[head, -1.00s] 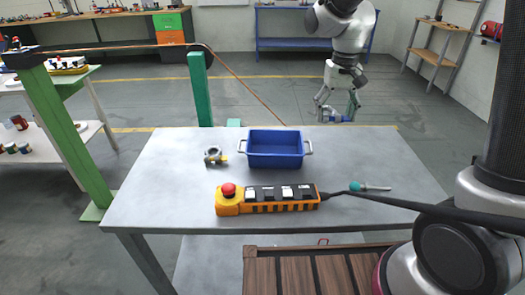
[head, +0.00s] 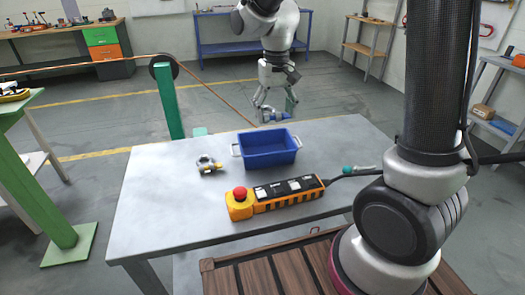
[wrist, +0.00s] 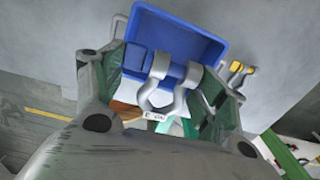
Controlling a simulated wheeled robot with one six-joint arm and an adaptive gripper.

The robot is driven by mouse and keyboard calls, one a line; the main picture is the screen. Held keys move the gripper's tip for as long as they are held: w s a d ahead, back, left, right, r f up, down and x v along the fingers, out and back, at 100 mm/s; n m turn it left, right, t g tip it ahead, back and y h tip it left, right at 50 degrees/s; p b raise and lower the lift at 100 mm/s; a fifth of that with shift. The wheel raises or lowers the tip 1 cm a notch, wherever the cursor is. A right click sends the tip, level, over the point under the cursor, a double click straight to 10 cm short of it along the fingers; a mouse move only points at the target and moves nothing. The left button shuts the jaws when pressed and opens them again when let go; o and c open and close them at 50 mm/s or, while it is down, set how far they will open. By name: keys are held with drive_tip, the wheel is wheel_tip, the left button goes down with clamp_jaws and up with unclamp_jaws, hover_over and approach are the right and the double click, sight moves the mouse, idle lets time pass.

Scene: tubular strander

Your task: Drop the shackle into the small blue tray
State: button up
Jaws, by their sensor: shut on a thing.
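My gripper (head: 275,113) is above the far edge of the grey table, behind the small blue tray (head: 268,149) in the head view. In the wrist view my gripper (wrist: 165,82) is shut on a grey bow shackle (wrist: 154,98) with a blue pin (wrist: 138,62). The shackle's height over the tray is hard to tell. The tray's visible inside looks empty.
A second grey shackle with a yellow pin (head: 208,164) lies left of the tray. The table's left part is clear.

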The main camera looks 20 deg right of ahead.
drive_tip(key=shift+f, duration=1.35)
drive_tip(key=o, duration=1.5)
wheel_tip(320, 180, up, 12)
drive_tip(key=shift+r, duration=0.1)
